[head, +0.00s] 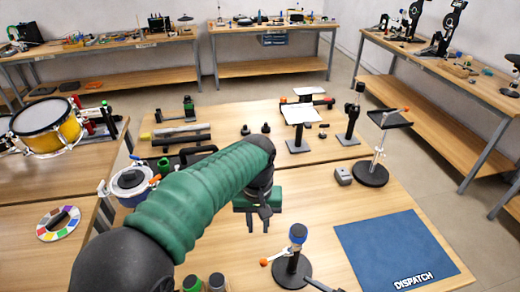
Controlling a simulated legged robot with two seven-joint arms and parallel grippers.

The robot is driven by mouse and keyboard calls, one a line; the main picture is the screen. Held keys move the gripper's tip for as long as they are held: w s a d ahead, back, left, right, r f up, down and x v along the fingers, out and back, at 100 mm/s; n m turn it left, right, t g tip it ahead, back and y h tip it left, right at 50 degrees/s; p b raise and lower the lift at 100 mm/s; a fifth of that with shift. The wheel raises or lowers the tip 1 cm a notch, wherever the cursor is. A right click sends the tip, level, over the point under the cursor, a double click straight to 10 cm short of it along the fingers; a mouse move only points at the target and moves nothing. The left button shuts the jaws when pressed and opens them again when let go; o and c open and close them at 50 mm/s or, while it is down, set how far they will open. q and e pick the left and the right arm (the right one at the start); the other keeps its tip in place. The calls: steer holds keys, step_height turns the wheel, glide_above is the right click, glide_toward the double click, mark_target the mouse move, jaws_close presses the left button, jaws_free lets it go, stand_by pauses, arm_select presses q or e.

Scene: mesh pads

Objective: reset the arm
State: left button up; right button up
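My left arm (195,195) comes in from the lower left in a ribbed green sleeve and reaches over the near table. Its gripper (258,224) hangs down above the middle of the table. Its two dark fingers are apart with nothing seen between them. Part of the table behind the arm is hidden. My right gripper is not in view.
A blue DISPATCH mat (385,245) lies at right. A round-based stand (371,174) and a small grey block (343,176) stand behind it.

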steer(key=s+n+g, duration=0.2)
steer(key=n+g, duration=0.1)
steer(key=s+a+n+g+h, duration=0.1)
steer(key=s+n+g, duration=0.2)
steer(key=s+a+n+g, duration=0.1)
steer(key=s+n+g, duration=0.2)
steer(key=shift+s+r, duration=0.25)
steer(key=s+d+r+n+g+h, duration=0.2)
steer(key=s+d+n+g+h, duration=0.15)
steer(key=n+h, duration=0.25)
arm_select(q)
steer(key=s+a+f+t, duration=0.1)
steer(key=s+a+f, duration=0.4)
steer(key=a, duration=0.5)
steer(key=s+a+f+t, duration=0.1)
steer(key=s+a+f, duration=0.5)
steer(key=s+a, duration=0.4)
steer(key=shift+s, duration=0.2)
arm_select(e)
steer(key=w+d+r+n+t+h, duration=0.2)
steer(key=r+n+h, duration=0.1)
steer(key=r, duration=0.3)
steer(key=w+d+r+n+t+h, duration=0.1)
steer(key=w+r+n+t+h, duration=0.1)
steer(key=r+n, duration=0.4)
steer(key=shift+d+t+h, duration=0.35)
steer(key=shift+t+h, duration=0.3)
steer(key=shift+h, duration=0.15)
